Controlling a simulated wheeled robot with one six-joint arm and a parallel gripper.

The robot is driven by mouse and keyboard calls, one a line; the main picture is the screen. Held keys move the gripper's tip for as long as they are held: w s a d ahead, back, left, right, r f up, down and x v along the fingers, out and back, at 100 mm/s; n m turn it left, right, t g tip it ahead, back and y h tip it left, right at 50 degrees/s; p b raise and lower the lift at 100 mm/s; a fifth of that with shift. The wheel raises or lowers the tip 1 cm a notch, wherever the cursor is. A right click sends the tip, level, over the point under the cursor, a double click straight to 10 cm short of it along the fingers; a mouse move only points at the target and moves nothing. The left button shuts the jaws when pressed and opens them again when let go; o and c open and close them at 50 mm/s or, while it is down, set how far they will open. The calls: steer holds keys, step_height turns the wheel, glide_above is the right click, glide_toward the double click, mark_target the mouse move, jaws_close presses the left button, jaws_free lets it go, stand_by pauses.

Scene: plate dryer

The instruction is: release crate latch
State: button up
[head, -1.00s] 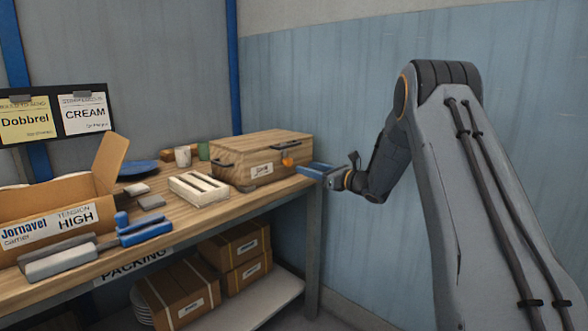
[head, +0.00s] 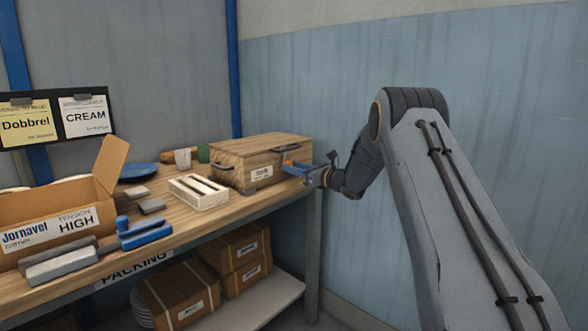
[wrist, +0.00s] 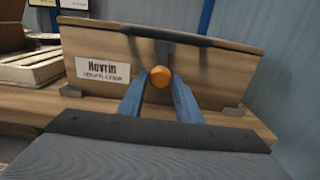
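The wooden crate (head: 235,151) stands at the right end of the bench; its labelled front fills the wrist view (wrist: 215,70). An orange round knob (wrist: 160,77) sits at the middle of that front, below a dark strip (wrist: 162,35) along the top edge; I take it as the latch. My gripper (head: 291,167) is at the crate's front. In the wrist view its two blue fingers (wrist: 160,90) stand apart, one on each side of the knob, with what looks like a narrow gap to it. The knob is hidden behind the fingers in the head view.
A pale slatted block (head: 199,191) lies left of the crate. Cartons (head: 180,295) sit on the shelf below. A blue wall stands at right.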

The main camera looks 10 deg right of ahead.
steer(key=c, duration=0.6)
steer(key=shift+m, duration=0.3)
steer(key=m+b, duration=0.1)
steer(key=m, duration=0.1)
steer(key=shift+m+b, duration=0.3)
steer(key=shift+m, duration=0.1)
steer(key=m+b, duration=0.1)
steer(key=m, duration=0.3)
steer(key=shift+m, duration=0.3)
steer(key=m, duration=0.5)
steer(key=shift+r, duration=0.1)
steer(key=shift+m+p, duration=0.3)
steer(key=shift+m, duration=2.1)
